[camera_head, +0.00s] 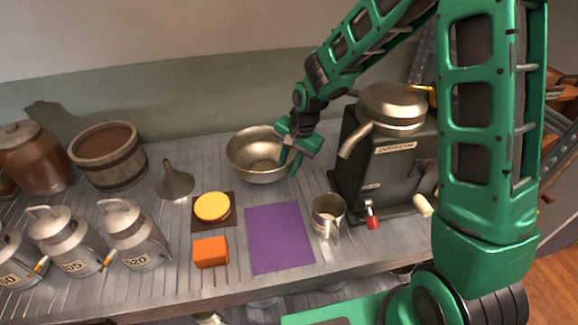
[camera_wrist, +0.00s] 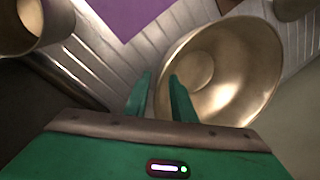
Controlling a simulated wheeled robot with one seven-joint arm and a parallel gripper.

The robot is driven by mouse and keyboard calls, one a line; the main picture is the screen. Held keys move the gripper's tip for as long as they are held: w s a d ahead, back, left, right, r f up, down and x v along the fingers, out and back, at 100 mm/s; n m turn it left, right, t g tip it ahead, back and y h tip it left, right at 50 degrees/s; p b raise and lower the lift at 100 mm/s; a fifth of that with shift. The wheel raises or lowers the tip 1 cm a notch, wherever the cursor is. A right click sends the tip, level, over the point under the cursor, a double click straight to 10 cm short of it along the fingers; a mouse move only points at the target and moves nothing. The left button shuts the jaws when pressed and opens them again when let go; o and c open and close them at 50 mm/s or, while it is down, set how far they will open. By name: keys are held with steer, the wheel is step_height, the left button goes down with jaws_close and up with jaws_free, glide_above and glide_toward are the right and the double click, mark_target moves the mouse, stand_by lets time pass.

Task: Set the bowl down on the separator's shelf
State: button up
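The metal bowl (camera_head: 245,158) stands upright and looks level at the back of the counter, left of the separator. My gripper (camera_head: 291,160) is at the bowl's right rim. In the wrist view, my gripper's two fingers (camera_wrist: 161,78) are apart, with a visible gap between them. One finger overlaps the bowl (camera_wrist: 235,65) and the other is outside its rim. I see no clear sign of the fingers closed on the rim. The separator (camera_head: 390,160) is a dark box with a metal top and spout. Its shelf is not clearly distinguishable.
A metal cup (camera_head: 327,215) stands before the separator, beside a purple mat (camera_head: 279,237). An orange block (camera_head: 210,252), a yellow disc (camera_head: 212,206) on a dark square, a funnel (camera_head: 174,182), a wooden tub (camera_head: 108,157) and several milk cans (camera_head: 135,236) occupy the left.

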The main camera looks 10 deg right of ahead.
steer(key=v, duration=1.1)
steer(key=shift+r, duration=0.3)
steer(key=shift+s+d, duration=0.1)
